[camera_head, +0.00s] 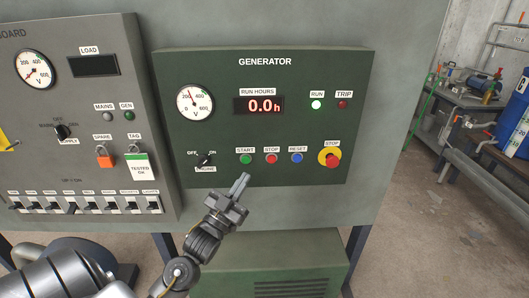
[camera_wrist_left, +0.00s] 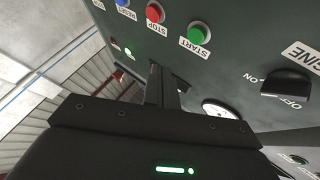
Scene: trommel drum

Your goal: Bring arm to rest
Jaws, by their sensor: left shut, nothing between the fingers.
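My left gripper (camera_head: 240,186) is in front of the lower part of the green generator panel (camera_head: 300,215), below the start button. Its fingers are together with nothing between them. The left wrist view also shows the shut fingers (camera_wrist_left: 165,85) in front of the panel. The green start button (camera_head: 246,158), the engine switch (camera_head: 204,160), the red stop button (camera_head: 271,158) and the blue reset button (camera_head: 296,157) are on the panel. The green run lamp (camera_head: 316,104) is lit and the run hours display (camera_head: 259,105) reads 0.0 h. My right gripper is not in view.
A grey board (camera_head: 75,140) with a load display and a row of switches is at the left. A yellow-ringed red emergency stop (camera_head: 332,160) is on the panel's right. A workbench (camera_head: 470,100) and a blue drum (camera_head: 515,120) stand far right. Open floor lies between.

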